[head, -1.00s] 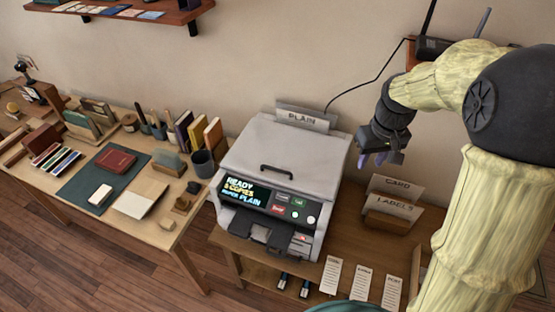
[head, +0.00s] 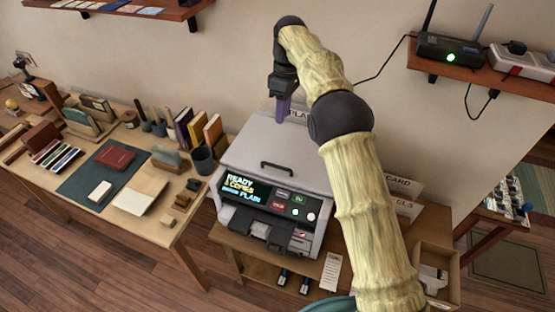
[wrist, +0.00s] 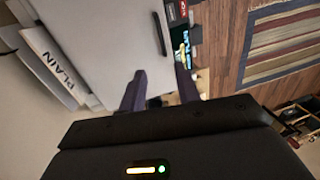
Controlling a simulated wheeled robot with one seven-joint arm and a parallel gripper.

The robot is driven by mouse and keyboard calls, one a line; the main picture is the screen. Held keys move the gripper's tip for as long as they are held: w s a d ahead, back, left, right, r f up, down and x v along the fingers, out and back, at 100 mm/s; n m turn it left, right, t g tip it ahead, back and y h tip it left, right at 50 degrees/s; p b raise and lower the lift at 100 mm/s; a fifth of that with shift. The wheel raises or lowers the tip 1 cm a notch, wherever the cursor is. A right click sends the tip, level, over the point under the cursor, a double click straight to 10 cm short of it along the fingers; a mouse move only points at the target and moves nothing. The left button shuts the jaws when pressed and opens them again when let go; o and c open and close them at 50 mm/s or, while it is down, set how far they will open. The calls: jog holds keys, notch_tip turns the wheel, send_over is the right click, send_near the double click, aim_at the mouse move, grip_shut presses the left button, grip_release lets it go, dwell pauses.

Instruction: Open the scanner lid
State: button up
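The scanner (head: 265,185) is a grey and white copier on a wooden stand. Its lid (head: 300,150) is flat and shut, with a dark bar handle (head: 277,169) near the front edge. The front panel (head: 262,196) reads ready, copies and plain. My gripper (head: 283,108) hangs above the back of the lid, with purple fingers pointing down. In the wrist view my gripper (wrist: 160,88) has its two fingers apart with nothing between them. The lid handle (wrist: 160,34) shows beyond the fingers, not touched. My arm hides part of the scanner's right side.
A PLAIN paper holder (wrist: 48,62) stands behind the scanner. CARD and LABELS holders (head: 405,195) stand to its right, partly behind my arm. A desk (head: 160,225) with books and a cup is at left. A router (head: 450,50) sits on a wall shelf.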

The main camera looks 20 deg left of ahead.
jog(key=shift+a, duration=0.1)
dwell(0.3)
jog(key=p, duration=0.3)
send_over(278, 160)
jog(key=s+d, duration=0.1)
jog(key=s, duration=0.3)
notch_tip(278, 160, down, 17)
jog(key=shift+s+d, duration=0.1)
grip_shut()
